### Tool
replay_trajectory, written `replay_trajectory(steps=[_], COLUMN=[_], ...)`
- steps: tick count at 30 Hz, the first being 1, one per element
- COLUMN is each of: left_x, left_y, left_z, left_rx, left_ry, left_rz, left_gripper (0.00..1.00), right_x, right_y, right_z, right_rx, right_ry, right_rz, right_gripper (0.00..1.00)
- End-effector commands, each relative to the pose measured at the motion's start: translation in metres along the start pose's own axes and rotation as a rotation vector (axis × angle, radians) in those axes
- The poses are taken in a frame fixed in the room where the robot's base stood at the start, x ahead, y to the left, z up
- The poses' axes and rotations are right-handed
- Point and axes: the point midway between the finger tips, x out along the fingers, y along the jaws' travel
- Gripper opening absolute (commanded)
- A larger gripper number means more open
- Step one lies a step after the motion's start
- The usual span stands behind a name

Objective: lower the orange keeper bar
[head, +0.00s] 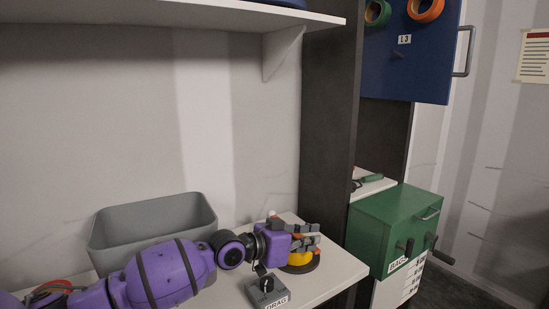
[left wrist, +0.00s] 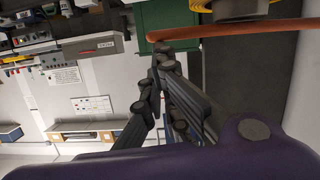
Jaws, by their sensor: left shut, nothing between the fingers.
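The orange keeper bar (left wrist: 240,28) crosses the top of the left wrist view as a long thin strip. In the head view only small orange patches show around my left gripper (head: 314,234), and I cannot trace the bar there. A yellow round part on a dark base (head: 300,262) sits below the gripper, partly hidden by it. My left gripper is shut and empty. In the left wrist view its fingertips (left wrist: 166,50) meet just below the bar's left part; I cannot tell whether they touch it. My right gripper is out of view.
A grey box with a DRAG label (head: 268,292) sits by my left wrist at the bench's front. A grey bin (head: 150,232) stands behind my forearm. A green cabinet with handles (head: 395,222) is right of the bench (head: 345,267), past a dark post (head: 330,130). A shelf (head: 170,17) overhangs.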

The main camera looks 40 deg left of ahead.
Motion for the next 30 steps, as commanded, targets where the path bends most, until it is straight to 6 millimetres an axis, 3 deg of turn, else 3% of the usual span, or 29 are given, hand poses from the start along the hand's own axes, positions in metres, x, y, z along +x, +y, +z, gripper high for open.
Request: replay_trajectory(steps=[5, 8, 12, 15, 21, 30], left_x=[-0.001, -0.005, -0.013, -0.035, -0.074, -0.105], left_y=[0.002, 0.005, 0.013, 0.011, 0.011, 0.013], left_z=[-0.003, -0.02, -0.058, -0.037, -0.035, -0.038], left_rx=[-0.002, -0.001, 0.005, 0.003, 0.001, 0.0], left_ry=[-0.005, 0.002, 0.016, -0.005, -0.007, -0.001], left_rz=[0.0, -0.001, -0.003, -0.005, -0.005, -0.004], left_gripper=[0.0, 0.0, 0.0, 0.0, 0.0, 0.0], right_x=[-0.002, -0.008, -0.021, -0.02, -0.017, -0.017], right_y=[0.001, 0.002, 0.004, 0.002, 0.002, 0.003], right_z=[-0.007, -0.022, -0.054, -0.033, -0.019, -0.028], right_rx=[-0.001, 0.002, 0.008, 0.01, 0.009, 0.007], right_ry=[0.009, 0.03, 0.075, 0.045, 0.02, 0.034], right_rz=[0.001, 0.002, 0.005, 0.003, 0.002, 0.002], right_gripper=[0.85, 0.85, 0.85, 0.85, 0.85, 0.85])
